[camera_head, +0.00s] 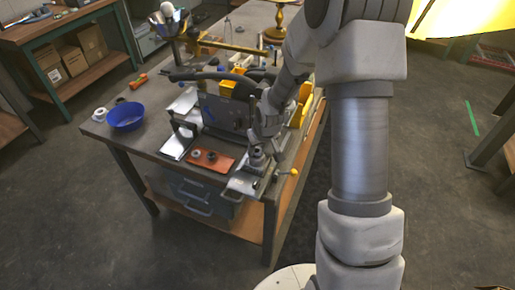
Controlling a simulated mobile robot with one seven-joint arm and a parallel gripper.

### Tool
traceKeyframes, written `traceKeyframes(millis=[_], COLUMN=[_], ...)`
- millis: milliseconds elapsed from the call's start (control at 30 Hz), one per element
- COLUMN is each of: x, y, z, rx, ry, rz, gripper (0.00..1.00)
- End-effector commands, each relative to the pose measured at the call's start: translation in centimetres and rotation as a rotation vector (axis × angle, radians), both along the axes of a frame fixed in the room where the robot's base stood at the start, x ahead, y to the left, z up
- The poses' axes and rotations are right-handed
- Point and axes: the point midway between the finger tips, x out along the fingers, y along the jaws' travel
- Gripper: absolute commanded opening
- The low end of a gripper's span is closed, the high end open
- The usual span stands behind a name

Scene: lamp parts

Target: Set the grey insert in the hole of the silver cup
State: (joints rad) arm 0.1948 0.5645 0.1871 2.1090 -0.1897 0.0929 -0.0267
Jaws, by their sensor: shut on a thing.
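My gripper (259,146) is at the near right part of the workbench, pointing down. It is shut on a small grey part, which I take to be the grey insert; the jaws and arm mostly hide it. Directly below is a small silvery round piece (257,159), seemingly the silver cup, standing at the metal fixture by the bench's front edge. At this size I cannot tell whether the insert touches the cup or sits in its hole.
An orange mat (221,164) with small round parts lies left of my gripper. A dark upright panel (222,112) stands behind. A yellow-knobbed lever (293,172) is to the right. A blue bowl (126,116) sits at the bench's left. Tools crowd the back.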

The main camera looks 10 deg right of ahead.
Motion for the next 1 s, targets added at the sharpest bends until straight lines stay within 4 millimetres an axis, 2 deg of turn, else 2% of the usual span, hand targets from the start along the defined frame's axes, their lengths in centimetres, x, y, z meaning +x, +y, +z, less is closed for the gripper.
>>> traceKeyframes(millis=[467, 500, 633, 667, 1000], x=[0.0, -0.01, -0.01, -0.01, -0.07], y=[0.0, 0.0, 0.0, 0.0, -0.03], z=[-0.23, -0.22, -0.22, -0.22, -0.01], rx=[0.0, 0.0, 0.0, 0.0, 0.0], ry=[0.0, 0.0, 0.0, 0.0, 0.0], rz=[0.0, 0.0, 0.0, 0.0, 0.0], gripper=[0.0, 0.47, 0.71, 0.75, 0.75])
